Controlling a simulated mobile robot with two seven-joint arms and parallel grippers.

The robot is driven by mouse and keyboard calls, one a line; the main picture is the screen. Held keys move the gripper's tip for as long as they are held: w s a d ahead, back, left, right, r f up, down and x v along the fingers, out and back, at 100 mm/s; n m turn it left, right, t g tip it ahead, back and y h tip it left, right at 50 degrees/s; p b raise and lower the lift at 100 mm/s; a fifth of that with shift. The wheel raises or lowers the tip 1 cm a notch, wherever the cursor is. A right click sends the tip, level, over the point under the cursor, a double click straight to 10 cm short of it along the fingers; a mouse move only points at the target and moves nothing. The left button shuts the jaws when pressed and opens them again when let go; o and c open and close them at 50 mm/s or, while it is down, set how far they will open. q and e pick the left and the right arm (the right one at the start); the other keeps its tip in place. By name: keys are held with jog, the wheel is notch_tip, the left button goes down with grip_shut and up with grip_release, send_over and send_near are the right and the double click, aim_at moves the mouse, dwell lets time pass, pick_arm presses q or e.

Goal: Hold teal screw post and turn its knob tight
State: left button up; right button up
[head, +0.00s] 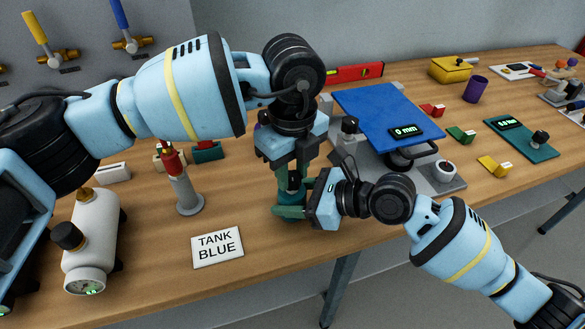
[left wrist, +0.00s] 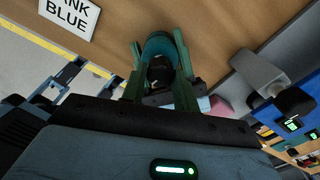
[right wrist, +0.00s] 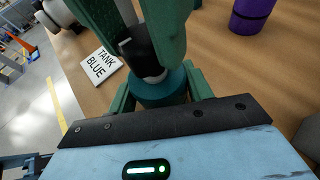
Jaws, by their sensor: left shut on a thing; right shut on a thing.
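The teal screw post (right wrist: 160,88) stands upright on the wooden table, mostly covered by my grippers in the head view. Its black knob (right wrist: 142,50) sits on top. My left gripper (head: 291,186) comes down from above, with its green fingers shut on the knob; the left wrist view shows a finger on each side of the black knob (left wrist: 160,72). My right gripper (head: 290,211) reaches in low from the right. Its fingers are shut around the teal body, one on each side in the right wrist view.
A white TANK BLUE card (head: 217,247) lies left of the post. A grey stand with a red top (head: 185,190) and a white tank (head: 92,240) are further left. A blue platform scale (head: 385,115) is close behind on the right. The table's front edge is near.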

pick_arm(q)
jog(key=m, duration=0.4)
jog(key=shift+m, duration=0.3)
jog(key=m, duration=0.4)
jog(key=shift+m, duration=0.3)
jog(key=m, duration=0.3)
jog(key=shift+m, duration=0.3)
jog(key=m, duration=0.4)
jog(key=shift+a+m, duration=0.1)
jog(key=shift+m, duration=0.2)
jog(key=m, duration=0.3)
jog(key=shift+m, duration=0.3)
jog(key=m, duration=0.4)
jog(key=shift+m, duration=0.3)
jog(key=m, duration=0.4)
jog(key=shift+w, duration=0.1)
jog(key=shift+m, duration=2)
